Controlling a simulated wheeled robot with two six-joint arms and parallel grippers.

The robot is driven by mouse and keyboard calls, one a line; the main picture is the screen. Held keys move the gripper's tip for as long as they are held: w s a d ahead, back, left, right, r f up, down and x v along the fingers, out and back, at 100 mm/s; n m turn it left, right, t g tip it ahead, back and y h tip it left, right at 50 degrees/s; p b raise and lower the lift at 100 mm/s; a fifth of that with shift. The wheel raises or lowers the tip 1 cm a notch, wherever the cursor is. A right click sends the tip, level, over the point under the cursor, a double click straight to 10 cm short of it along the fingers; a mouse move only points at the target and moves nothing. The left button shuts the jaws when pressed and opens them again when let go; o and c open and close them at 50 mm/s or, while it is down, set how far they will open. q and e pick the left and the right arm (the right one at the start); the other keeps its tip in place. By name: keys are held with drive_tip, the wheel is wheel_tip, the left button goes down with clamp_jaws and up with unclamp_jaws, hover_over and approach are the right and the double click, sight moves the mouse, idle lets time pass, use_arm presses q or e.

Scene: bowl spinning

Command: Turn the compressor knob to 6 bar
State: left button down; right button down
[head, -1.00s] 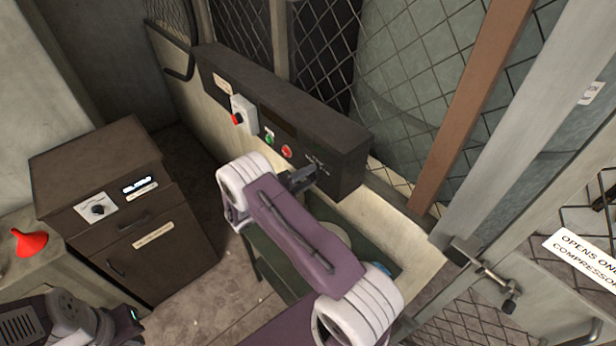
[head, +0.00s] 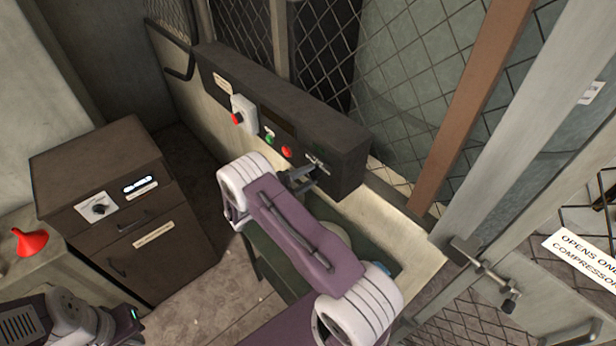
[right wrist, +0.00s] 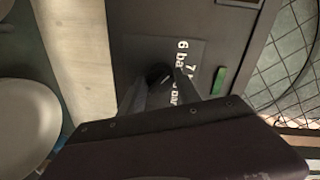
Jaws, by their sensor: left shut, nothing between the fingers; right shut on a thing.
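The compressor knob (right wrist: 160,74) is a small dark knob on a dark panel plate, with white labels beside it in the right wrist view. "6 bar" (right wrist: 181,54) and part of "7" are readable; the others are partly covered. I cannot tell exactly which mark the knob points at. My right gripper (right wrist: 163,82) is shut on the knob. In the head view, my right gripper (head: 308,177) reaches the right end of the dark control box (head: 345,150), hiding the knob. My left gripper (head: 131,320) is low at the left, shut and empty, away from the panel.
A brown cabinet (head: 100,160) with a dial and a red funnel (head: 30,242) stand left. Mesh fencing (head: 420,80) rises behind.

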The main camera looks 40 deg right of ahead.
drive_tip(key=c, duration=0.9)
unclamp_jaws()
drive_tip(key=shift+r, duration=0.15)
drive_tip(key=a+b, duration=0.1)
drive_tip(key=a, duration=0.2)
drive_tip(key=a+b, duration=0.1)
drive_tip(key=a, duration=0.2)
drive_tip(key=a+b, duration=0.2)
drive_tip(key=a, duration=0.1)
drive_tip(key=shift+s+r, duration=0.25)
